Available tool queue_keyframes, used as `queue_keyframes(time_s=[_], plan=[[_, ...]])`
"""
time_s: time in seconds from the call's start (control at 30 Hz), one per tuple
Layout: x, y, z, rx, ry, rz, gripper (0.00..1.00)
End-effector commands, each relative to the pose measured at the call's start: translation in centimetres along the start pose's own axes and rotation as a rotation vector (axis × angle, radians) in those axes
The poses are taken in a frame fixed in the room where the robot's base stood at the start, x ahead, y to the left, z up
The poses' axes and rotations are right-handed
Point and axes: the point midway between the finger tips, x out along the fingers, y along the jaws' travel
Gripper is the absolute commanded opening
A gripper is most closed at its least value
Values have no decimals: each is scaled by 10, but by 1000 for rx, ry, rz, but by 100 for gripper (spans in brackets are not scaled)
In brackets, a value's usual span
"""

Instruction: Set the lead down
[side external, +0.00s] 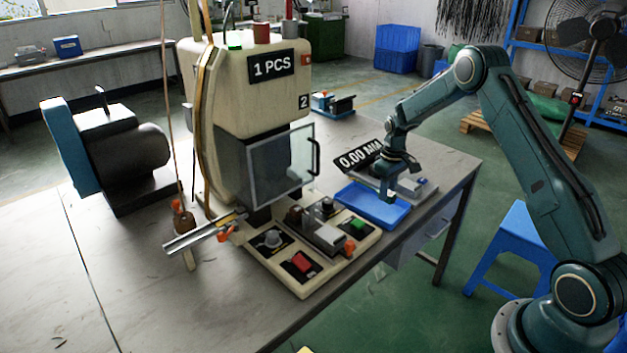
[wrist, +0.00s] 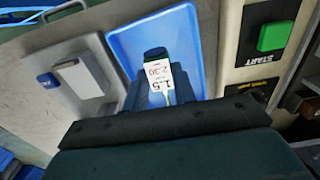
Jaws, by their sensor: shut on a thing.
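My gripper (side external: 388,198) points down over the blue tray (side external: 368,210) at the right of the bench. In the wrist view the gripper (wrist: 152,92) is over the same tray (wrist: 125,35). It is shut on the lead (wrist: 155,53), of which a dark end and a white printed tag with red and black marks show between the fingers. The rest of the lead is hidden by the fingers and the wrist. In the side view the lead is too small to make out. I cannot tell whether it touches the tray floor.
The moulding machine (side external: 260,95) stands left of the tray, with its clear guard (side external: 282,165) and control panel in front. The green START button (wrist: 273,37) is close by the tray. A grey tester (side external: 412,184) with a 0.00 display (side external: 360,157) sits behind the tray.

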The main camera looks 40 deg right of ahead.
Motion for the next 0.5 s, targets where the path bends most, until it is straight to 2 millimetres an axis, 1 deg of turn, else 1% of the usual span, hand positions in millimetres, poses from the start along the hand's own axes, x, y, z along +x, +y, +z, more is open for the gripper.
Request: queue_keyframes(time_s=[0.17,0.27,0.5], plan=[[1,0,0,0,2,1,4],[5,0,0,0,1,1,4],[32,0,0,0,0,0,4]])
